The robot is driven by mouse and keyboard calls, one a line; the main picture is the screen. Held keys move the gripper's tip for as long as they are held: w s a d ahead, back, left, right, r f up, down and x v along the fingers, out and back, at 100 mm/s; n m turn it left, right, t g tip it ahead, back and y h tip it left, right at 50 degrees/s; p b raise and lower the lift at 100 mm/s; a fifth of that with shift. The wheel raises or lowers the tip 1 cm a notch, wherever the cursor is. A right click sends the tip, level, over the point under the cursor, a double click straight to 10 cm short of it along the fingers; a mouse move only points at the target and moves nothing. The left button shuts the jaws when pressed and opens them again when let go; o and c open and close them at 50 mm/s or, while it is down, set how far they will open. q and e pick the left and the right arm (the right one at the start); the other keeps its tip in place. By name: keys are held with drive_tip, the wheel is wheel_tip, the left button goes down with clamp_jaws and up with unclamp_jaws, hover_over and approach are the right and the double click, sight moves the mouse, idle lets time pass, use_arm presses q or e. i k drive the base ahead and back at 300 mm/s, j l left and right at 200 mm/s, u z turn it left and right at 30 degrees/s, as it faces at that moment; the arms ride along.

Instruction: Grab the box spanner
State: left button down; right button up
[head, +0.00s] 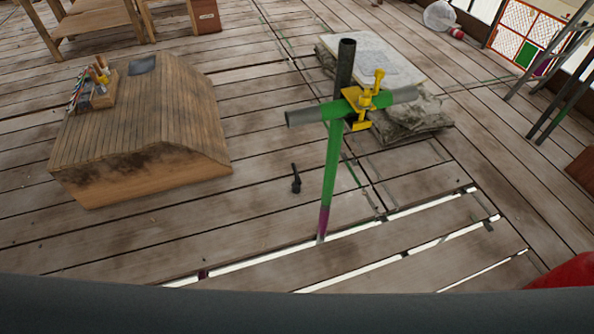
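A small dark tool (296,180) lies on the plank floor in the middle of the head view, just left of the green pole. It may be the box spanner, but it is too small to tell for sure. It has a thin shaft and a thicker end toward me. Nothing touches it from above. Neither of my grippers shows in the head view.
A green scaffold pole (331,165) stands right of the tool, crossed by a tube (303,116) at a yellow coupler (362,100). Gaps (430,204) open between planks. A wooden block (140,130) stands left, a slab stack (372,58) behind. A red object (572,272) is at lower right.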

sight(296, 187)
drive_tip(key=i+l+z, duration=0.25)
drive_tip(key=z, duration=0.15)
drive_tip(key=i+l+z, duration=0.55)
drive_tip(key=z, duration=0.2)
drive_tip(key=i+l+z, duration=0.25)
drive_tip(key=i, duration=0.3)
drive_tip(key=i+l+z, duration=0.1)
drive_tip(key=i+z, duration=0.15)
drive_tip(key=i, duration=0.3)
drive_tip(key=i+u, duration=0.25)
drive_tip(key=u, duration=0.15)
drive_tip(key=i+u, duration=0.4)
drive_tip(key=i+l+u, duration=0.1)
drive_tip(key=u, duration=0.3)
drive_tip(key=i+u, duration=0.2)
drive_tip(key=u, duration=0.25)
drive_tip(key=i+l+u, duration=0.1)
drive_tip(key=u, duration=0.35)
drive_tip(key=i+l+u, duration=0.15)
drive_tip(key=u, duration=0.25)
drive_tip(key=i+l+u, duration=0.1)
drive_tip(key=u, duration=0.3)
drive_tip(key=i+l+u, duration=0.2)
drive_tip(key=u, duration=0.2)
drive_tip(key=i+l+u, duration=0.15)
drive_tip(key=u, duration=0.25)
drive_tip(key=i+l+u, duration=0.25)
drive_tip(key=l+u, duration=0.3)
drive_tip(key=i+l+u, duration=0.1)
drive_tip(key=l+u, duration=0.15)
